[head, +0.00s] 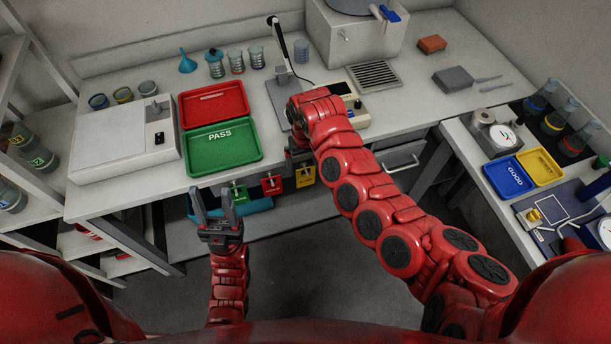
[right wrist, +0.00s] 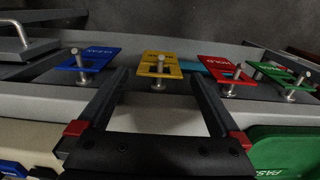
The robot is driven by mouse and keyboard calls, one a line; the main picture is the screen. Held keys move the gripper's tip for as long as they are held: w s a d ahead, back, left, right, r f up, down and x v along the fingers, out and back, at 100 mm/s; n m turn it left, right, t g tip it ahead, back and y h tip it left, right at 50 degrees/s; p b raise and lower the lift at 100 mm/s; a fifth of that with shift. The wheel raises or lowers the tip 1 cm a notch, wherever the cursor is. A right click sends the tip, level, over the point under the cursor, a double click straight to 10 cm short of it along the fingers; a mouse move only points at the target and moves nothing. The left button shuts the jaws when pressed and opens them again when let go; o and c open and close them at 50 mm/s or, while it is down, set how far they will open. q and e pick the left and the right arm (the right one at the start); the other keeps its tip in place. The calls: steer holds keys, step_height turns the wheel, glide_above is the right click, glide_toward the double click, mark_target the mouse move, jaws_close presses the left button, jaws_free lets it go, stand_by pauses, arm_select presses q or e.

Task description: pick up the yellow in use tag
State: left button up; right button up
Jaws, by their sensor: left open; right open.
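The yellow tag (head: 306,177) hangs on a peg at the bench's front edge, right of a red tag (head: 271,186) and a green tag (head: 239,194). In the right wrist view the yellow tag (right wrist: 162,64) lies centred between the open fingertips of my right gripper (right wrist: 160,76), with its metal peg in front. I cannot tell whether the fingers touch it. In the head view my right gripper (head: 299,157) is partly hidden by its arm, just above the tag. My left gripper (head: 211,195) is open and empty, left of the green tag.
A blue tag (right wrist: 90,59) hangs left of the yellow one in the wrist view; red (right wrist: 225,70) and green (right wrist: 292,72) tags hang right. A green PASS tray (head: 222,148) and red tray (head: 213,103) sit on the bench above. A drawer handle (head: 403,163) is at right.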

mark_target(306, 177)
step_height(306, 177, down, 6)
steer(key=shift+r, duration=0.25)
steer(key=shift+r, duration=0.1)
steer(key=c, duration=1.2)
steer(key=shift+c, duration=0.2)
